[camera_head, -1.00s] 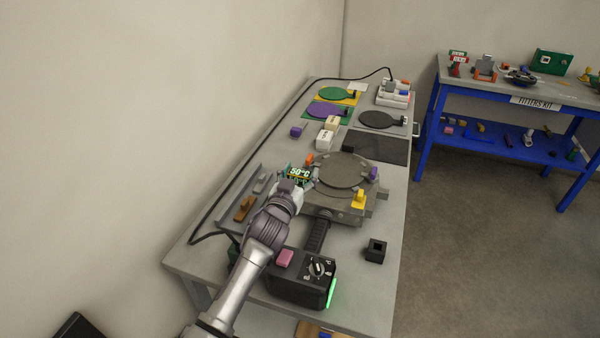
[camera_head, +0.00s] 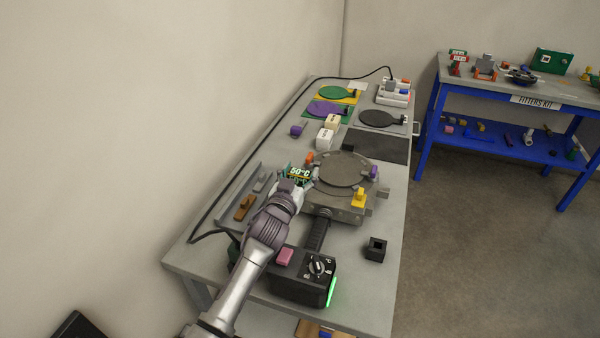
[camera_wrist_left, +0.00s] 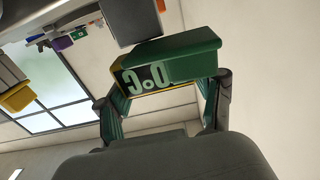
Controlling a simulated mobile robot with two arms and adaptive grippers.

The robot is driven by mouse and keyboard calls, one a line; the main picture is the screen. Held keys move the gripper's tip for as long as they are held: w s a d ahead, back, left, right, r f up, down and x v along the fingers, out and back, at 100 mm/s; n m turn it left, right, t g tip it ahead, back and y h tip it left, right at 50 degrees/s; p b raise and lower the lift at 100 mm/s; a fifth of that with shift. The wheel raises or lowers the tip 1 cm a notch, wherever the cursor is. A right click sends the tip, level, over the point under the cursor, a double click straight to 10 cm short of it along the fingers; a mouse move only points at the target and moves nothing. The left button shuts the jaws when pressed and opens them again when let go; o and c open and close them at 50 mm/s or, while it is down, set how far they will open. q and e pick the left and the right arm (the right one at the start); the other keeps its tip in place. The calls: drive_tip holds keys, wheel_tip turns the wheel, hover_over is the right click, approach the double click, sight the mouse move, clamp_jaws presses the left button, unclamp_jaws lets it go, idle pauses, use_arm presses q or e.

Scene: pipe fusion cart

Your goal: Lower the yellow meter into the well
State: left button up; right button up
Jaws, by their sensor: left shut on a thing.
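In the left wrist view the held meter (camera_wrist_left: 146,76) has a green block, yellow edging and a dark display face, between the two fingers of the gripper (camera_wrist_left: 163,92). In the head view it is beside the left edge of the round grey plate (camera_head: 343,167). A black block with a square opening (camera_head: 375,249) sits at the front right of the cart and may be the well. Whether the meter touches anything below it is hidden. My right gripper is not in view.
A yellow piece (camera_head: 359,199) and a purple piece (camera_head: 374,172) are at the plate's right side. A black control box (camera_head: 300,279) stands in front. A tray (camera_head: 240,209) lies left. A blue bench (camera_head: 520,90) stands apart at the right.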

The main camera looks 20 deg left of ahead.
use_arm(q)
drive_tip(key=shift+f, duration=0.15)
drive_tip(key=o, duration=1.2)
drive_tip(key=shift+o, duration=0.2)
drive_tip(key=s, duration=1.2)
drive_tip(key=shift+a, duration=0.15)
